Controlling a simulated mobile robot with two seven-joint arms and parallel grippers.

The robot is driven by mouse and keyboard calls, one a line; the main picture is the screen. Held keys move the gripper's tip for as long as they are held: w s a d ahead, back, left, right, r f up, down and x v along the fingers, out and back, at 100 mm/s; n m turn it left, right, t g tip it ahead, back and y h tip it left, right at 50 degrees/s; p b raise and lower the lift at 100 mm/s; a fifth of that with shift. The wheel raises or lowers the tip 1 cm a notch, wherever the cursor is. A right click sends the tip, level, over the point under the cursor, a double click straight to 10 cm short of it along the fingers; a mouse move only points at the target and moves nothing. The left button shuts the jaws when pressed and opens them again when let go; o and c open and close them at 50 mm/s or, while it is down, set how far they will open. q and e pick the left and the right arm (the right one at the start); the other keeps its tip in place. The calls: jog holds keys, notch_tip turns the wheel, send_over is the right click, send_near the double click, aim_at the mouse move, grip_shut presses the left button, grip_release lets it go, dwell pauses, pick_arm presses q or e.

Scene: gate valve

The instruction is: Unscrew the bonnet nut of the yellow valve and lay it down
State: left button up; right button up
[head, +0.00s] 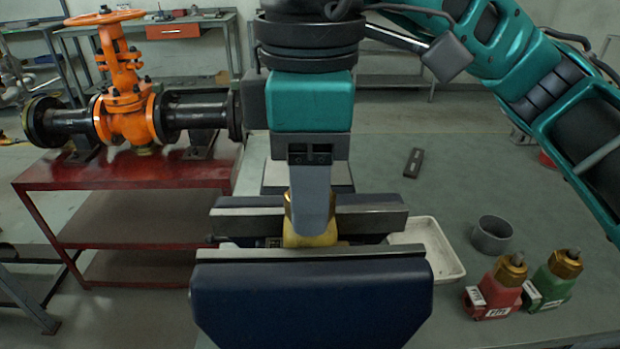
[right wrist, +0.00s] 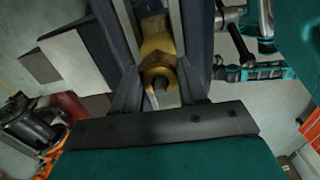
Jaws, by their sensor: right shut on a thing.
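The yellow valve (head: 312,241) is clamped between the jaws of a dark blue vise (head: 310,300) at the centre. My right gripper (head: 312,222) points straight down over it and is shut on the brass bonnet nut (head: 288,212). In the head view one grey finger hides much of the nut and valve. In the right wrist view the nut (right wrist: 158,72) sits between the two fingers, on the yellow body (right wrist: 155,38), with a grey stem sticking out of it. My left gripper cannot be made out in either view.
A white tray (head: 438,250) lies right of the vise, with a grey ring (head: 491,235) beside it. A red valve (head: 497,290) and a green valve (head: 555,280) stand at the bench's right. A dark flat piece (head: 413,163) lies farther back. An orange valve (head: 125,105) stands at left.

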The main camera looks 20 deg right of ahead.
pick_arm(q)
jog(key=shift+r+p, duration=2.75)
pick_arm(e)
jog(key=shift+r, duration=3.25)
jog(key=shift+f, duration=0.1)
